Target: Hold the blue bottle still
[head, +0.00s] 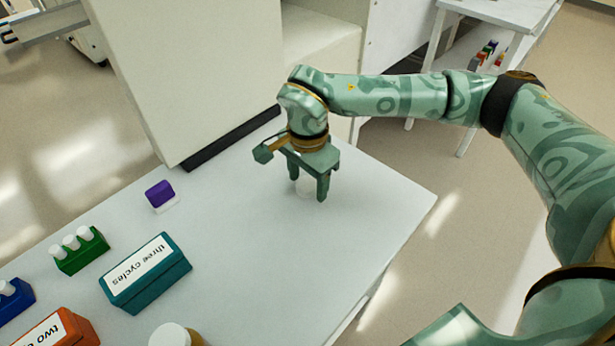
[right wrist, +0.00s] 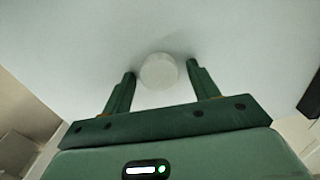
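My right gripper (head: 308,190) points down over the right part of the white table. Its two fingers stand apart on either side of a pale round-topped thing (head: 305,188). In the right wrist view that thing shows as a white disc (right wrist: 158,71) between the fingertips of my right gripper (right wrist: 161,72), with a gap visible at least on the right. No blue shows on it, so I cannot tell whether it is the blue bottle. No other blue bottle is clear in view. My left gripper is not in view.
A teal block labelled "three cycles" (head: 147,277), an orange block (head: 62,332), a green rack with white-capped vials (head: 80,256), a blue rack (head: 14,302), a purple piece (head: 160,193) and a white-lidded jar (head: 172,337) stand left and in front. A large pale cabinet (head: 195,70) is behind.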

